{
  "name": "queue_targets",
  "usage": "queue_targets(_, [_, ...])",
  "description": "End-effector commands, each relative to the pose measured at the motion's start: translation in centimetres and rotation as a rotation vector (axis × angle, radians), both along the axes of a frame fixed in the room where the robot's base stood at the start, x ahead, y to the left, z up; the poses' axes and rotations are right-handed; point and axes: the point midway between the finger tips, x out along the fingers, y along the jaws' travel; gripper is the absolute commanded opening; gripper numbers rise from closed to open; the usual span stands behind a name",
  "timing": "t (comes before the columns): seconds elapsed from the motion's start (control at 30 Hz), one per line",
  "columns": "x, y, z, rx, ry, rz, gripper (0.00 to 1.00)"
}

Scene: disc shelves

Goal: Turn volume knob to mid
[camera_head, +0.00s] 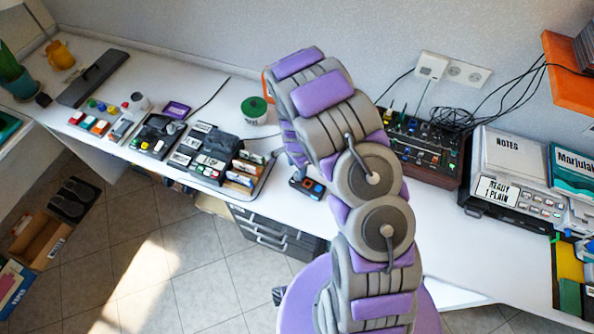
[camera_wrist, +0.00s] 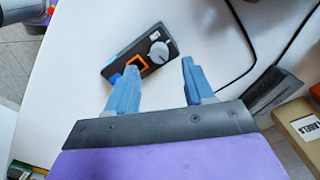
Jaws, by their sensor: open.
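The volume knob (camera_wrist: 159,51) is a round grey-white dial at one end of a small dark box (camera_wrist: 122,58) on the white desk. An orange-framed square button and a blue button share the box's top. In the wrist view the two blue fingers of my gripper (camera_wrist: 158,68) are apart, with the knob beyond the gap between their tips. Nothing is held, and I cannot tell how high the tips are above the box. In the head view the box (camera_head: 306,187) shows beside my arm; the knob is not clear and my gripper is hidden.
A mixer (camera_head: 424,146) with cables stands at the back right, beside a device marked READY 1 PLAIN (camera_head: 510,197). Several button panels (camera_head: 207,154) and a green-lidded tub (camera_head: 254,110) stand left of my arm. Black cables (camera_wrist: 262,65) lie right of the box in the wrist view.

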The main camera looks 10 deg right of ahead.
Motion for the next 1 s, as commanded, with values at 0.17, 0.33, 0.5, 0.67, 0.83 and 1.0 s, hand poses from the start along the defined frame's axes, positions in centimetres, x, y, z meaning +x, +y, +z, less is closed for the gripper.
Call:
queue_targets(0.17, [0.1, -0.1, 3.7, -0.002, -0.005, 0.0, 0.53])
queue_targets(0.33, [0.1, 0.0, 7.0, -0.002, -0.001, 0.0, 0.53])
queue_targets(0.5, [0.1, 0.0, 9.9, -0.002, 0.0, 0.001, 0.53])
queue_targets(0.67, [0.2, 0.0, 11.7, -0.002, -0.002, 0.0, 0.53])
queue_targets(0.83, [0.1, 0.0, 12.4, -0.002, -0.001, 0.0, 0.53])
queue_targets(1.0, [0.1, 0.0, 12.4, -0.002, 0.002, 0.0, 0.53])
